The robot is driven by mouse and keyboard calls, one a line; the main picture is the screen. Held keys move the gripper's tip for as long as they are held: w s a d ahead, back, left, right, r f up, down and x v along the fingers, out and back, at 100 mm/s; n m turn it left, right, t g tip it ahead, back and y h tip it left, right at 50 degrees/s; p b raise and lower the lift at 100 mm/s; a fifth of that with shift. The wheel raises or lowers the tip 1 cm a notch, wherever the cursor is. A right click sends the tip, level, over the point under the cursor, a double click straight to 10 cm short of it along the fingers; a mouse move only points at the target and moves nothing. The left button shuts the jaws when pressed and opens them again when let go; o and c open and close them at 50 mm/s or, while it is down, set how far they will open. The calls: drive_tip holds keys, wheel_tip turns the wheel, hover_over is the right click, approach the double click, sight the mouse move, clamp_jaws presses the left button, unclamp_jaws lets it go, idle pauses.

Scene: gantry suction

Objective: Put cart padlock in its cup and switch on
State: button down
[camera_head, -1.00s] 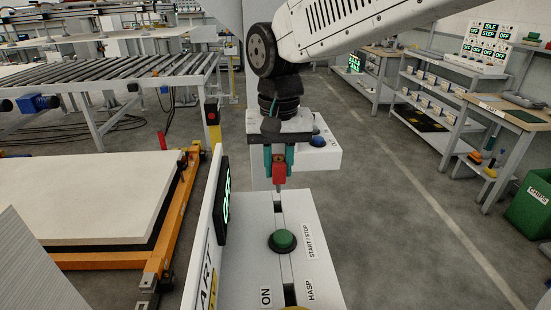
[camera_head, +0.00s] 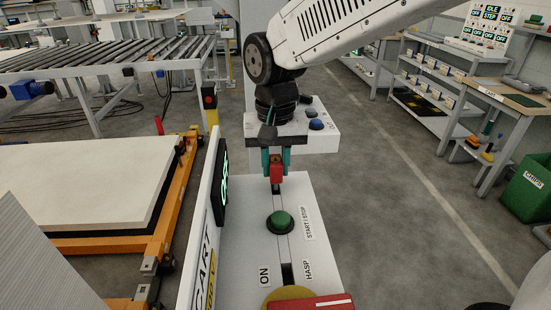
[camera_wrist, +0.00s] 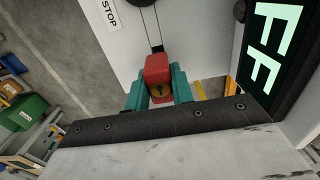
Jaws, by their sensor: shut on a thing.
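My gripper (camera_head: 276,166) has teal fingers shut on a red padlock (camera_head: 276,173), held over the far end of the white cart console. In the wrist view the padlock (camera_wrist: 158,72) sits between the two fingers; its shackle extends away over the console. The console (camera_head: 250,240) has a green START/STOP button (camera_head: 281,222) and a dark slot (camera_head: 287,272) between the ON and HASP labels. A yellow disc (camera_head: 287,293) with a red handle (camera_head: 322,303) is at the near end, partly cut off. I cannot make out the padlock's cup.
A black display (camera_head: 222,190) with green letters stands along the console's left; the wrist view shows part of "OFF". An orange-framed pallet station (camera_head: 165,220) is at left. The floor on the right is open.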

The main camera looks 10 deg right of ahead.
drive_tip(key=shift+f, duration=1.35)
drive_tip(key=c, duration=1.1)
unclamp_jaws()
drive_tip(key=shift+f, duration=0.1)
drive_tip(key=shift+r, duration=3.9)
drive_tip(key=shift+c, duration=0.5)
